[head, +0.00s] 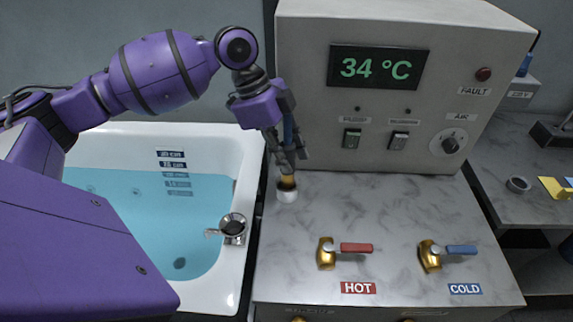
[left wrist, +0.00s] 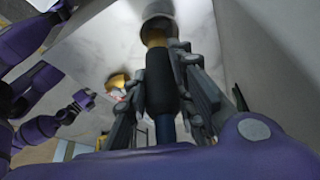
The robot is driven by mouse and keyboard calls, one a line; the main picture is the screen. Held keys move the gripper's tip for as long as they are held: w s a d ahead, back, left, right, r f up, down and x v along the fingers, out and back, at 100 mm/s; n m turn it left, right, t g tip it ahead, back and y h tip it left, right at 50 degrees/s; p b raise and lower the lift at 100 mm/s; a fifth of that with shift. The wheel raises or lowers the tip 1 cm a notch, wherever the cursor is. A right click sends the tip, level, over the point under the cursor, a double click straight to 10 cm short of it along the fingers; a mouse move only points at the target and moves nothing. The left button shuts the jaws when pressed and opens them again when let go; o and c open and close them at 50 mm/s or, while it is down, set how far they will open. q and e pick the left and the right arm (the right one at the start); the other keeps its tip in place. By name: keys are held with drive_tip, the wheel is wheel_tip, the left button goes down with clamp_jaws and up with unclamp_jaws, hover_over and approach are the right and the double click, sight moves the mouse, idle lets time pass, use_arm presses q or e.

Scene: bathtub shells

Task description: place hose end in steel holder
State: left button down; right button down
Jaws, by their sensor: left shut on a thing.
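My left gripper (head: 288,155) is shut on the hose end, above the left edge of the marbled counter. The hose end has a brass tip (head: 287,182), a black grip (left wrist: 161,82) and blue hose (left wrist: 165,130) behind it. The gripper's fingers lie on both sides of the black grip. The steel holder (head: 287,193) is a short pale cylinder standing on the counter; it also shows in the left wrist view (left wrist: 159,10). The brass tip points down at the holder's mouth. I cannot tell how deep it sits. What seems my right gripper (left wrist: 80,101) is small in the left wrist view.
A grey control box (head: 385,130) reading 34 °C stands just behind and right of the gripper. The red HOT tap (head: 327,252) and blue COLD tap (head: 430,255) are on the counter in front. A water-filled bathtub (head: 150,215) is at left.

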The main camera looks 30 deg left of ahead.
use_arm(q)
drive_tip(key=shift+w+a+f, duration=0.1)
drive_tip(key=shift+w+f, duration=0.05)
drive_tip(key=shift+f, duration=0.75)
drive_tip(key=shift+w+a+f, duration=0.1)
drive_tip(key=shift+f, duration=0.8)
drive_tip(key=shift+d+f, duration=0.1)
drive_tip(key=c, duration=1.5)
unclamp_jaws()
drive_tip(key=shift+f, duration=0.1)
drive_tip(key=v, duration=1.2)
drive_tip(key=shift+s, duration=0.1)
